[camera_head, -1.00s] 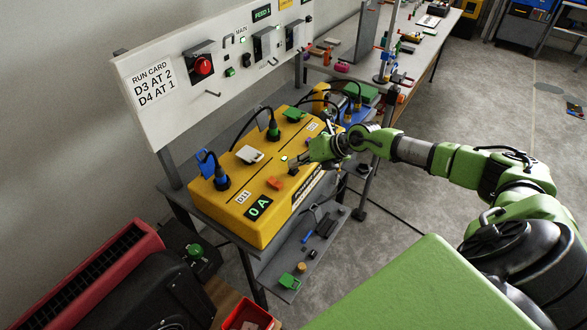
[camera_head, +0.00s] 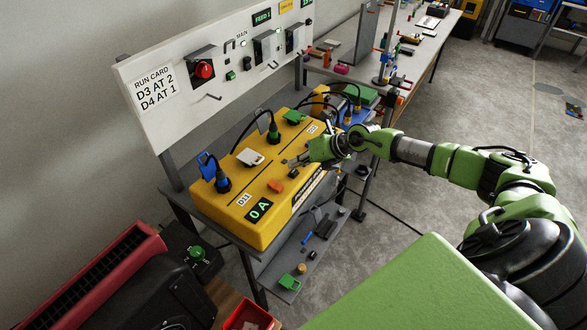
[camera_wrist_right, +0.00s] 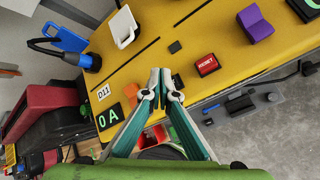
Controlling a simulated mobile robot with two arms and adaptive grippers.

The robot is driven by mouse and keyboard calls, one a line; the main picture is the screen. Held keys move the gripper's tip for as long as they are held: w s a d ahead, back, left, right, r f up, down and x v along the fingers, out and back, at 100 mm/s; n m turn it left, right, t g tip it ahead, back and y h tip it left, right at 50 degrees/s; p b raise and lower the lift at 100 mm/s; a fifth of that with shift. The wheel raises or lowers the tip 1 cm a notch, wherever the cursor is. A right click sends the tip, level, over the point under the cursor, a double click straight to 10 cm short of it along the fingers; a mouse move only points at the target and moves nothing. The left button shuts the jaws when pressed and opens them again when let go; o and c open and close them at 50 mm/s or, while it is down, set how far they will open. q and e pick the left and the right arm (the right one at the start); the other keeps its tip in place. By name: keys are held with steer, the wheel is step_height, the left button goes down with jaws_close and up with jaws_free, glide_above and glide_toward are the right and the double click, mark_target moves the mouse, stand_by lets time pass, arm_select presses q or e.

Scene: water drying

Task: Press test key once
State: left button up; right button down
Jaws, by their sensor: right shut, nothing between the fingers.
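The yellow box (camera_head: 235,225) stands on a bench and carries a display (camera_head: 260,209) reading 0 A. In the right wrist view, a small dark square key (camera_wrist_right: 174,47) sits on its top, left of the red RESET key (camera_wrist_right: 207,65). I cannot read a "test" label on either. My right gripper (camera_wrist_right: 161,72) is shut and empty, its fingertips close to the dark key and below it in the picture. In the head view, the right gripper (camera_head: 288,162) is over the box top and hides part of it. I cannot tell whether it touches. My left gripper is out of view.
A white panel with a run card (camera_head: 154,86) stands behind. A lower shelf (camera_head: 310,255) holds small parts.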

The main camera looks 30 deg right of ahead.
mark_target(296, 172)
step_height(296, 172, up, 5)
steer(key=p, duration=0.4)
steer(key=shift+p, duration=0.4)
stand_by(0.6)
